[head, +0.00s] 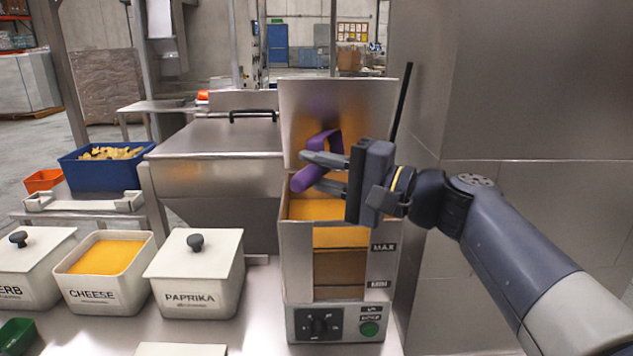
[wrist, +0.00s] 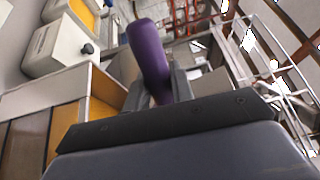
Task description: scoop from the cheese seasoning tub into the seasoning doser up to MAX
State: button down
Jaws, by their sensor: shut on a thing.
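My gripper (head: 330,173) is shut on a purple scoop (head: 308,180), held above the open top of the seasoning doser (head: 296,262). The scoop looks tilted; I cannot tell whether powder is in it. In the wrist view the scoop (wrist: 148,58) stands up between the fingers. The doser is a steel box with a front window, MAX and MIN labels on its right, and its lid raised behind. The open cheese tub (head: 105,283) holds orange powder.
The lidded paprika tub (head: 197,275) stands between cheese tub and doser. A lidded herb tub (head: 30,265) is at left. A blue crate (head: 98,172) stands behind. A steel wall (head: 520,200) is close on the right, beside my arm. A control panel (head: 338,324) fronts the doser.

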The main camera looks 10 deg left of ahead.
jog(key=shift+d+f+t+y+b, duration=0.3)
jog(key=shift+y+b, duration=0.6)
jog(key=shift+b, duration=1.7)
